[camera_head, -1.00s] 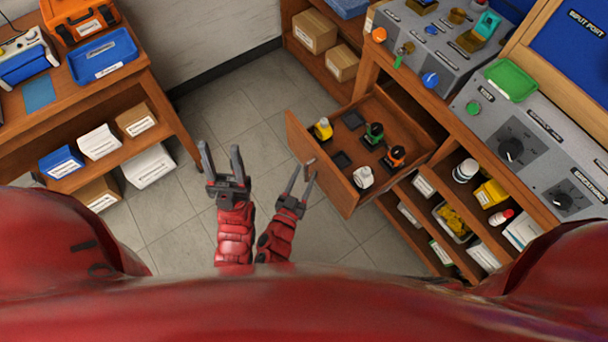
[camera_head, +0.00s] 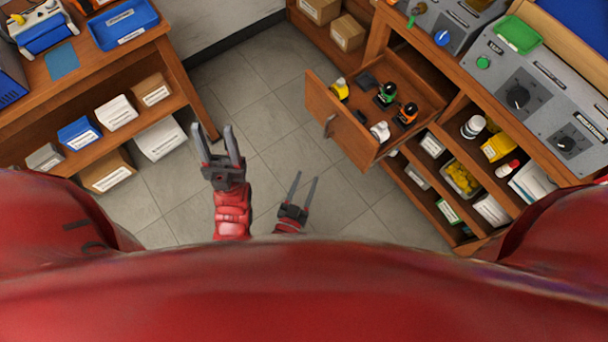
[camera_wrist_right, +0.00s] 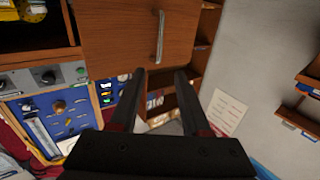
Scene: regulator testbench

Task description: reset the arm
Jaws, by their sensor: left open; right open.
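My left gripper (camera_head: 217,146) is open and empty, its fingers pointing up the picture over the floor. My right gripper (camera_head: 302,188) is also open and empty, lower and to the right of it, over the floor in front of the drawer. In the right wrist view, the right gripper (camera_wrist_right: 156,76) shows two spread dark fingers with nothing between them. The pulled-out wooden drawer (camera_head: 345,134) holds yellow, green, orange and white bottles. Its front and metal handle (camera_wrist_right: 160,37) appear beyond the right fingers, apart from them.
A workbench with grey control panels (camera_head: 541,98) and a green tray (camera_head: 519,35) is at the right, over shelves with boxes and bottles. A table with a blue tray (camera_head: 124,23) is at the left, over shelved boxes (camera_head: 116,112). The floor (camera_head: 270,140) between is clear.

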